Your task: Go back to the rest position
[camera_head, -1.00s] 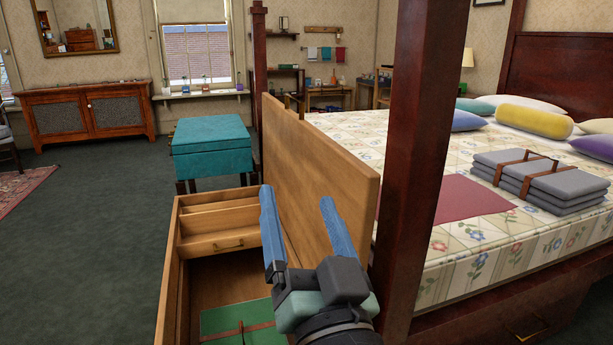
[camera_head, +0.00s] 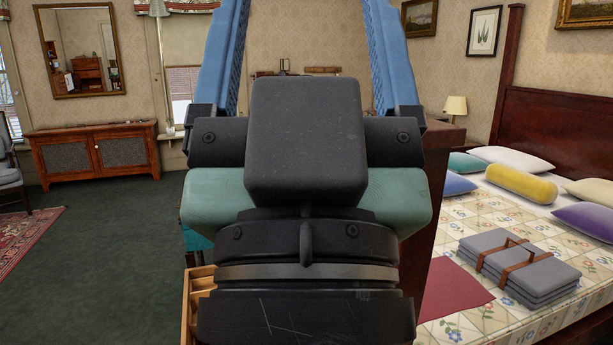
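My gripper (camera_head: 306,45) fills the middle of the head view, close to the camera and pointing up. Its two blue fingers stand wide apart at the left and right, with nothing between them. The fingertips reach the top edge of the picture. The black and green gripper body and wrist hide much of the room behind.
A wooden chest edge (camera_head: 198,300) shows at lower left of my wrist, mostly hidden. The bed (camera_head: 470,325) with a folded grey bundle (camera_head: 518,265) is at right, beside a dark post (camera_head: 437,210). Green carpet (camera_head: 110,265) lies clear at left.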

